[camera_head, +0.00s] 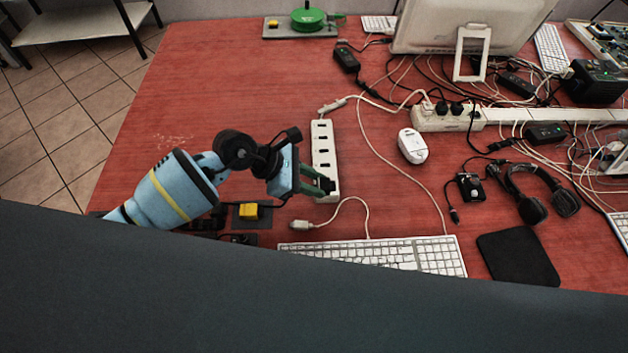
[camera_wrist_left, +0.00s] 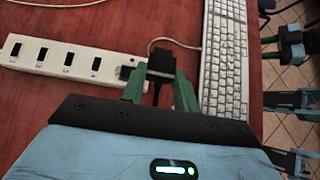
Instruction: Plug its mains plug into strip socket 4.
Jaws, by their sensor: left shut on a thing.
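The white socket strip (camera_head: 323,135) lies lengthwise on the red table, with a row of dark sockets. It also shows at upper left in the left wrist view (camera_wrist_left: 55,70). My left gripper (camera_head: 326,184) is at the strip's near end, its green fingers shut on a small black plug (camera_wrist_left: 160,66). The plug is beside the strip's end in the wrist view; I cannot tell whether it touches the strip. A dark patch lies at the strip's end next to the plug. The plug's pins are hidden.
A longer white strip (camera_head: 447,119) with black plugs and tangled cables lies further right.

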